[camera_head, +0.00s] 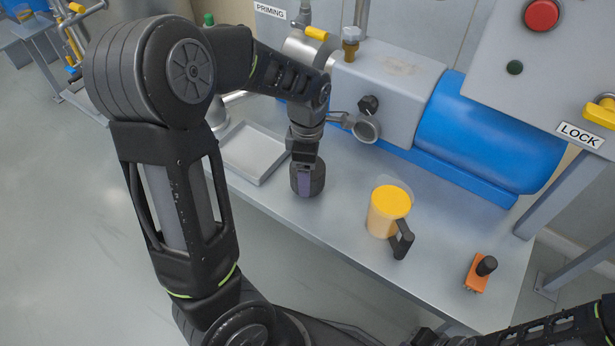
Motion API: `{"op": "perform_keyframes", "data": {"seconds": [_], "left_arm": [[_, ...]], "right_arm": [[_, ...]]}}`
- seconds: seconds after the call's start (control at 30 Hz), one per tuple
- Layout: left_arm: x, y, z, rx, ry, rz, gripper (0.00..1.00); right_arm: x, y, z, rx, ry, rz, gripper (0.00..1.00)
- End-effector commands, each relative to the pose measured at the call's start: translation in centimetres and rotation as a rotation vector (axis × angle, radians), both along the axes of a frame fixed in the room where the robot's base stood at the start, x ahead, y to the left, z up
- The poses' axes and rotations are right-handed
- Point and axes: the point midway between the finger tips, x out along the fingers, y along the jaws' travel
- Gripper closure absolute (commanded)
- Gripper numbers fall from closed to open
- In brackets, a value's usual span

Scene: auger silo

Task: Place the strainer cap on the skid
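My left gripper (305,168) reaches down from the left arm over the skid (335,215), a grey metal deck. Its fingers close on a dark, ribbed, round piece that looks like the strainer cap (317,182). The cap is at the deck surface, just right of a shallow tray. I cannot tell whether its underside touches the deck. The gripper hides part of the cap. My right arm shows at the lower right edge. A dark part at the bottom edge may be my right gripper (426,338); its fingers cannot be made out.
The shallow metal tray (254,152) lies left of the cap. A jug of yellow liquid (386,211) with a black handle stands to the right. An orange block with a black knob (479,273) is near the right end. A blue motor (480,140) and pump line the back.

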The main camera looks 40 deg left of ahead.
Motion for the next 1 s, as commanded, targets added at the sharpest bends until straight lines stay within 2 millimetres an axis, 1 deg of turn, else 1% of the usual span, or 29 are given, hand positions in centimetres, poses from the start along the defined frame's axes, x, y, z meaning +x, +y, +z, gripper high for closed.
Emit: {"op": "perform_keyframes", "data": {"seconds": [0.03,0.1,0.4,0.53,0.57,0.8,1.0], "left_arm": [[-0.1,0.0,-1.2,0.000,0.003,0.001,0.83],[0.0,0.0,-1.8,0.000,0.001,0.001,0.83],[0.0,0.0,-1.9,-0.001,0.000,0.001,0.83],[0.0,0.0,-2.3,0.000,0.000,0.001,0.83],[0.0,0.0,-2.2,-0.001,0.000,0.001,0.25],[0.0,0.0,-2.2,0.000,0.000,0.001,0.06],[0.0,0.0,-2.2,0.000,0.000,0.001,0.05]], "right_arm": [[0.0,0.0,-0.6,0.000,0.000,0.000,1.00],[0.0,0.0,-0.7,0.000,0.000,-0.001,1.00],[0.0,0.0,-0.6,0.000,0.000,-0.001,1.00],[0.0,0.0,-0.8,0.000,0.000,-0.001,1.00],[0.0,0.0,-0.8,0.000,0.000,-0.001,1.00],[0.0,0.0,-0.8,0.000,0.000,-0.001,1.00],[0.0,0.0,-0.7,0.000,0.000,-0.001,1.00]]}}
